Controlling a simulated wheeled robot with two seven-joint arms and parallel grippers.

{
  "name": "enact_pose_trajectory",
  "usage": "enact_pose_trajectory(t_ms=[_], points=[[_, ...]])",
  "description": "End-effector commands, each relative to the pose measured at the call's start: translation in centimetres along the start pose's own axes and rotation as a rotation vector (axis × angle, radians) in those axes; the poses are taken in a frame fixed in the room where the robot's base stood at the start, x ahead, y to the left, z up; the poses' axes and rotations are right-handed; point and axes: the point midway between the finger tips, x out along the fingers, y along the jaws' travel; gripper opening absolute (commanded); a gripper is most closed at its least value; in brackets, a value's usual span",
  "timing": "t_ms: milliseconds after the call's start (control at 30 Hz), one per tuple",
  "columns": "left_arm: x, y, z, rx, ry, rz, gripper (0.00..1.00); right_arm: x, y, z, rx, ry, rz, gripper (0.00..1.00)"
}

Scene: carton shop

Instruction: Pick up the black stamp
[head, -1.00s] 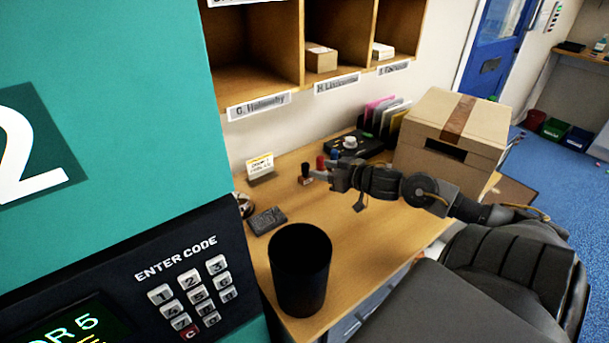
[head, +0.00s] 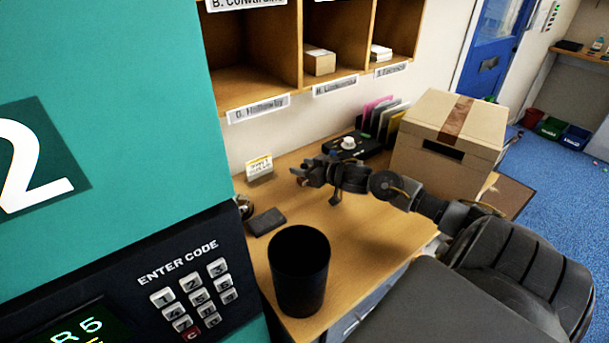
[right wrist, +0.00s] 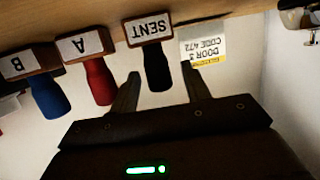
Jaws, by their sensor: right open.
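The black stamp (right wrist: 157,68) has a black handle and a wooden block marked SENT. It shows in the right wrist view, between the two fingertips of my right gripper (right wrist: 161,77), with a gap on either side. The gripper is open and holds nothing. In the head view my right gripper (head: 300,175) is low over the desk's back part and hides the stamps. A red-handled stamp marked A (right wrist: 98,80) and a blue-handled stamp marked B (right wrist: 46,96) stand beside the black one in the wrist view. My left gripper is out of view.
A door-code card (head: 259,167) stands close to the gripper. A dark pad (head: 266,222) and a black bin (head: 299,270) are nearer. A carton (head: 450,140) and a file holder (head: 382,123) are to the right. The middle of the desk (head: 365,235) is clear.

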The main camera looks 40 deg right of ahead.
Motion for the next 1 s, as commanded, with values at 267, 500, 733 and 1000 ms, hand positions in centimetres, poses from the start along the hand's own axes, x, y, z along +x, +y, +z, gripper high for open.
enact_pose_trajectory(t_ms=[267,500,733,1000], points=[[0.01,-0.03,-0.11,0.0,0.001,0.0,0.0,0.14,-0.05,0.05,-0.001,-0.001,-0.001,0.43],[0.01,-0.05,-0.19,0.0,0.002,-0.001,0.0,0.11,-0.03,0.05,0.0,-0.001,-0.001,0.12],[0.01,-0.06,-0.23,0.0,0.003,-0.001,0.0,0.1,-0.02,0.02,0.0,0.0,0.0,0.0],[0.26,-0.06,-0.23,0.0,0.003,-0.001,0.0,-0.1,0.02,-0.76,-0.002,0.001,0.0,0.0]])
